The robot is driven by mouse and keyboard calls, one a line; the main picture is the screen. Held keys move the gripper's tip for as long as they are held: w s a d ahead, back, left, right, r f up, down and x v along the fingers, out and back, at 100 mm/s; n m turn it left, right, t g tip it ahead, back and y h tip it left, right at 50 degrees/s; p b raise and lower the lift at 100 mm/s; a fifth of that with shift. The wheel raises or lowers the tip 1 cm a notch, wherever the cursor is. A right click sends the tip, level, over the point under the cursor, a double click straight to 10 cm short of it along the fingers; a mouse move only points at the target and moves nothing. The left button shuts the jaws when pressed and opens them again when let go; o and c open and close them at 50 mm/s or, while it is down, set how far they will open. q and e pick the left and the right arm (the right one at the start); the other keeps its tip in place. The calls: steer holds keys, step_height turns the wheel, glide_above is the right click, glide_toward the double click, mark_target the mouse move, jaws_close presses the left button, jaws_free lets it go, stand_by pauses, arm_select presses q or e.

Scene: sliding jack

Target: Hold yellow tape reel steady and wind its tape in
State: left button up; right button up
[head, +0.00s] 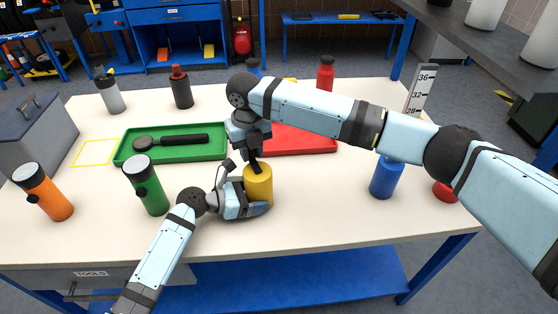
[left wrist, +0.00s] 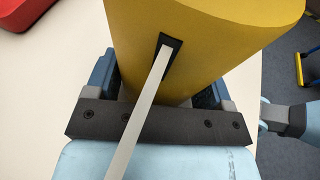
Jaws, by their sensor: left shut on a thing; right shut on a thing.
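The yellow tape reel (head: 258,190) stands upright near the front middle of the table. My left gripper (head: 260,204) is shut around its lower part from the front left. In the left wrist view the yellow body (left wrist: 200,35) sits between my fingers. A pale tape (left wrist: 141,108) comes out of a dark slot (left wrist: 168,52) in its side and runs over my left gripper's palm. My right gripper (head: 252,155) points down from above and is shut on a dark part at the reel's top. That part is mostly hidden by the gripper.
A green tray (head: 185,155) with a dark tool and a red tray (head: 315,143) lie behind. A green flashlight (head: 150,190) stands left of the reel, an orange one (head: 45,195) farther left. A blue bottle (head: 384,181) stands right, below my right arm. The front table strip is clear.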

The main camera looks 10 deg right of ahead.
steer(key=shift+s+a+n, duration=0.1)
steer(key=shift+a+n, duration=0.25)
steer(key=shift+n, duration=0.55)
steer(key=n, duration=0.2)
steer(key=s+a+n, duration=0.1)
steer(key=n, duration=0.1)
steer(key=o, duration=0.8)
steer(key=shift+c, duration=0.2)
steer(key=shift+a, duration=0.1)
steer(key=shift+s+a, duration=0.15)
steer(key=shift+s, duration=0.05)
steer(key=shift+c, duration=0.8)
